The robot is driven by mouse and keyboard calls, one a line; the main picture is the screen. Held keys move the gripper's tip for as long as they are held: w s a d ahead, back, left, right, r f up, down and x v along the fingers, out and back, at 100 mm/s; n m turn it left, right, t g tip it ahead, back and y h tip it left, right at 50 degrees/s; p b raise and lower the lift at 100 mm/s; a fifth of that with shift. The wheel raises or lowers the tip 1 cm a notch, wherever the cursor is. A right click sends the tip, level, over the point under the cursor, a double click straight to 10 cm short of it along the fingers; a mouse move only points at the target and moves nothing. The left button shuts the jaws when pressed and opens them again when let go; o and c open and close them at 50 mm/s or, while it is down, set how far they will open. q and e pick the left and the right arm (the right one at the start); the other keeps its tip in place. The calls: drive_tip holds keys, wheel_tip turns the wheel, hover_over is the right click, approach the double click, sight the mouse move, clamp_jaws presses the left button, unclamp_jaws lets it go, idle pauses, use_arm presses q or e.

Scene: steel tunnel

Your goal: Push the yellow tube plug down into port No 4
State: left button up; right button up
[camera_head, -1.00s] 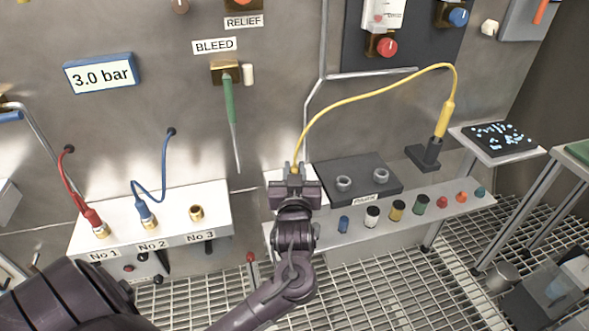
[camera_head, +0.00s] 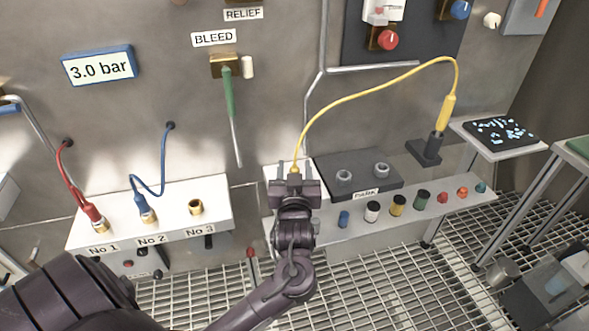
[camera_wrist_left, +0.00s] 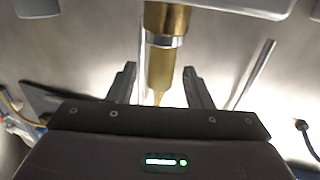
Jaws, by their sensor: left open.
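The yellow tube plug (camera_wrist_left: 160,68) shows in the left wrist view, with a silver ring and a brass fitting (camera_wrist_left: 166,18) at its far end. The fingers of my left gripper (camera_head: 295,170) are open, one on each side of the plug, with gaps between. In the head view only the plug's top (camera_head: 294,169) shows; the gripper hides the rest. The yellow tube (camera_head: 372,90) arches right from it to a yellow end piece (camera_head: 447,112) in a dark holder. No label No 4 is visible. How deep the plug sits, I cannot tell. My right gripper is not seen.
A white block (camera_head: 222,218) at left has ports No 1 to No 3: a red plug (camera_head: 95,217), a blue plug (camera_head: 146,210) and an empty brass port (camera_head: 195,206). Right of my gripper, a dark block (camera_head: 335,187) and several small caps stand on the shelf (camera_head: 335,238).

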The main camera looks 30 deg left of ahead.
use_arm(q)
drive_tip(key=v, duration=0.7)
drive_tip(key=shift+s+d, duration=0.25)
drive_tip(key=shift+s, duration=0.1)
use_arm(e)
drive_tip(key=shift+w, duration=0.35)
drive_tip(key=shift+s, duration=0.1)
